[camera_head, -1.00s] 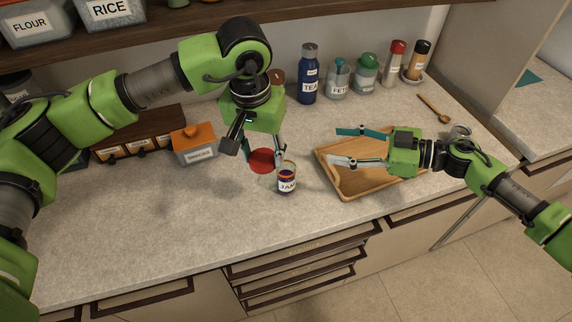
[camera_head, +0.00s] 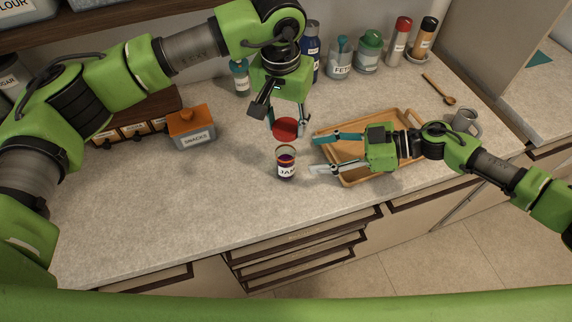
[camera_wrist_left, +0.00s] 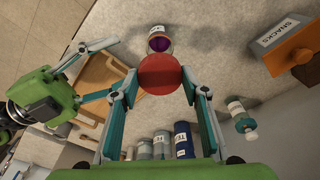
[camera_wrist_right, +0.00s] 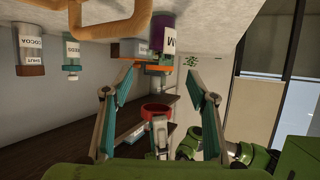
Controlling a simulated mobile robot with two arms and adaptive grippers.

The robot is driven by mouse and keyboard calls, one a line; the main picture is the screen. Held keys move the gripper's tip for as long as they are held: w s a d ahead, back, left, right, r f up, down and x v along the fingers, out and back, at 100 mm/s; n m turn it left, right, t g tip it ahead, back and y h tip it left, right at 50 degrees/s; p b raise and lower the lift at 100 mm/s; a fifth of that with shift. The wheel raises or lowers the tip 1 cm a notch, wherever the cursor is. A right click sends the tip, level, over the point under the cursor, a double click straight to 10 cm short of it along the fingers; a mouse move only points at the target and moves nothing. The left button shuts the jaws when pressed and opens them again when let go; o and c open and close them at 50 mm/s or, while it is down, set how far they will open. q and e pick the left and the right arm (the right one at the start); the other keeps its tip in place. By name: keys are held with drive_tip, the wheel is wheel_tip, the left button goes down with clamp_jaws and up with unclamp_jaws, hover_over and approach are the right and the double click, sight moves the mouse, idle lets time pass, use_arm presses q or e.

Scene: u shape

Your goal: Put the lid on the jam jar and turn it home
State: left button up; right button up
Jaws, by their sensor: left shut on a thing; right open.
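The jam jar (camera_head: 286,165) stands upright and open on the counter, dark purple inside; it also shows in the left wrist view (camera_wrist_left: 160,44) and the right wrist view (camera_wrist_right: 163,35). My left gripper (camera_head: 284,128) is shut on the red lid (camera_head: 286,129) and holds it in the air above and behind the jar, apart from it. The lid shows in the left wrist view (camera_wrist_left: 160,75) between the fingertips. My right gripper (camera_head: 318,154) is open and empty to the right of the jar, its fingers pointing toward it. The jar lies beyond the right fingertips, not between them.
A wooden tray (camera_head: 352,181) lies under my right gripper. The orange-topped snacks box (camera_head: 191,130) stands at left. Bottles and jars, including a green-lidded jar (camera_head: 369,52), line the wall. A wooden spoon (camera_head: 440,91) and grey mug (camera_head: 466,121) are at right. The counter's front left is clear.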

sight(286, 157)
drive_tip(key=x, duration=0.9)
drive_tip(key=shift+a, duration=0.3)
drive_tip(key=shift+f, duration=0.1)
clamp_jaws()
use_arm(q)
drive_tip(key=shift+f, duration=2.5)
